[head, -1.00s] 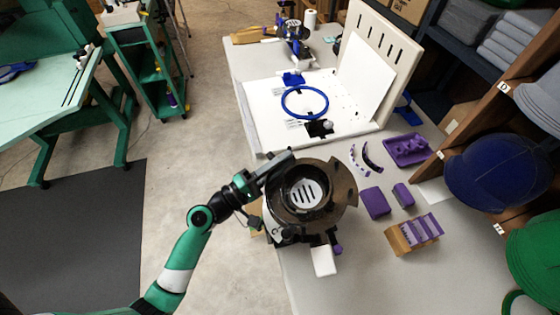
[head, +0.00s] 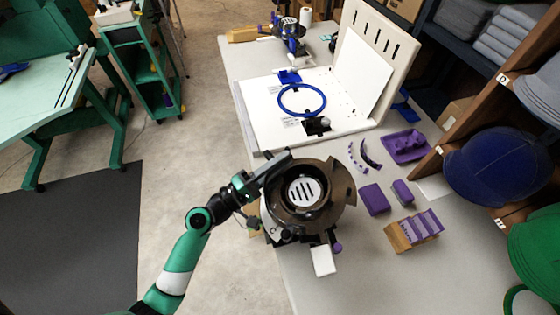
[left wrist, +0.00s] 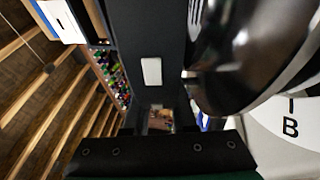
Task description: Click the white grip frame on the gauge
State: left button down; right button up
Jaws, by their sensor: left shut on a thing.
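A round, glossy dark piece (head: 336,212) with a white slotted disc (head: 301,191) at its centre sits on a stand at the table's near left edge. I take the stand and its dark piece for the gauge; which part is the white grip frame I cannot tell. My left gripper (head: 276,168) comes in from the left and is shut at the upper left rim of the dark piece; the exact contact is hidden. In the left wrist view the dark piece (left wrist: 235,60) fills the upper right, beside a white surface marked with a B (left wrist: 285,122). My right gripper is out of view.
A blue hoop (head: 302,100) lies on a white board (head: 262,125) farther back. The table front right is clear.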

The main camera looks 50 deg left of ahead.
pick_arm(q)
jog(key=shift+f+b, duration=0.35)
jog(key=shift+f, duration=0.1)
jog(key=c, duration=0.6)
grip_release()
jog(key=shift+w, duration=0.1)
jog(key=shift+c, duration=0.2)
jog(key=shift+s+f, duration=0.15)
jog(key=shift+s, duration=0.3)
jog(key=v, duration=1)
jog(key=shift+s, duration=0.35)
jog(key=shift+a, duration=0.1)
